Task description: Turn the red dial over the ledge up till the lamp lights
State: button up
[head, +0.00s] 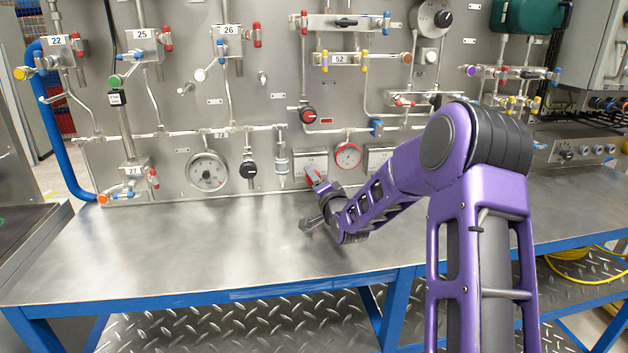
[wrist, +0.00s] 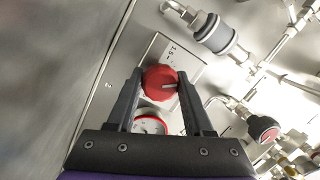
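The red dial (wrist: 160,82) sits on a pale plate (wrist: 176,50) marked with small figures, on the steel panel. It has a pale pointer line toward its right side in the wrist view. My gripper (wrist: 160,78) has one dark finger on each side of the dial, both tips close to its rim. I cannot tell whether they press on it. In the head view my gripper (head: 315,188) is at the panel just above the bench, and red (head: 312,174) shows at its tip. I cannot make out a lit lamp in either view.
A red-rimmed gauge (head: 348,156) sits right of the dial; it shows partly between my fingers in the wrist view (wrist: 150,124). A red-and-black knob (head: 307,115) is higher up. Valves and pipes surround the plate. The steel bench (head: 190,245) below is clear.

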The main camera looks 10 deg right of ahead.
grip_shut()
jog(key=shift+m+b, duration=0.4)
jog(key=shift+f+m+b, duration=0.1)
jog(key=shift+m+b, duration=0.7)
jog(key=shift+m, duration=0.3)
jog(key=m+b, duration=0.1)
jog(key=m, duration=0.1)
jog(key=shift+m+t, duration=0.4)
jog(key=m, duration=0.3)
jog(key=m+t+h+b, duration=0.1)
jog(key=m, duration=0.1)
jog(key=shift+r+m, duration=0.2)
jog(key=shift+m, duration=0.2)
